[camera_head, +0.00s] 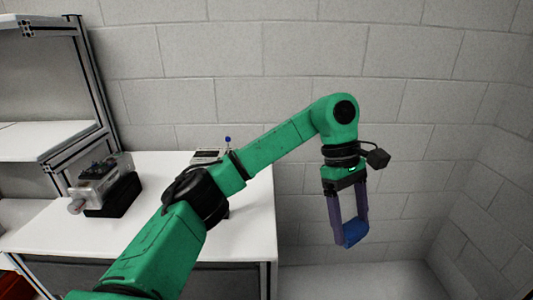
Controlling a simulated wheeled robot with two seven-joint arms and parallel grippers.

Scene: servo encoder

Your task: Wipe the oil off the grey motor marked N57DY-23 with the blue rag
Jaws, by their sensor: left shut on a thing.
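My left gripper (346,240) points down in the head view, to the right of the white table and over the floor. It is shut on the blue rag (354,232), which shows as a small blue block between its fingertips. A grey motor (97,180) with a black base sits on the left part of the table, far from the gripper. Its marking is too small to read. My right gripper is not in view.
The white table (255,215) ends left of the gripper. A small grey device with a blue knob (228,139) stands at its back, partly behind my left arm. A metal-framed shelf (90,75) rises at the left. A block wall (430,60) is behind.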

